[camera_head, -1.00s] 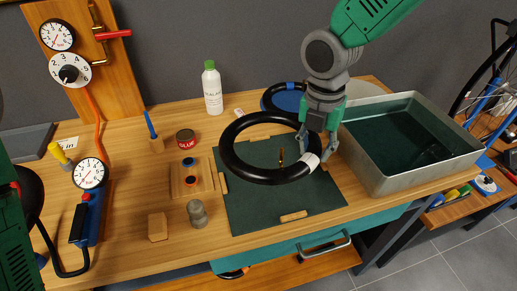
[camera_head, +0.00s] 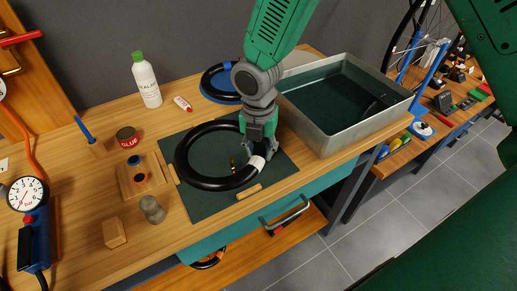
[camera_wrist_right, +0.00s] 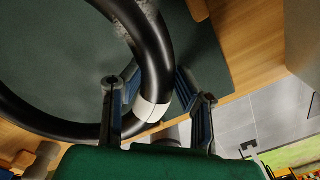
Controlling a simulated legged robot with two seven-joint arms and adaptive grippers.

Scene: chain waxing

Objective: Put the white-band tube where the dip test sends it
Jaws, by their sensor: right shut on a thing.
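The white-band tube (camera_head: 192,178) is a black ring with a white band (camera_head: 256,163) at its lower right and a brass valve inside the ring. It is over the dark green mat (camera_head: 203,211); I cannot tell whether it touches the mat. My right gripper (camera_head: 258,150) is shut on the tube beside the white band. In the right wrist view the fingers (camera_wrist_right: 158,100) stand either side of the tube at the band (camera_wrist_right: 150,110). The grey water tank (camera_head: 350,145) stands to the right of the tube. My left gripper is not in view.
A sealant bottle (camera_head: 149,86), glue tin (camera_head: 127,138), wooden block (camera_head: 114,232) and pressure gauge (camera_head: 27,194) stand to the left. A side bench (camera_head: 445,130) holds small items.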

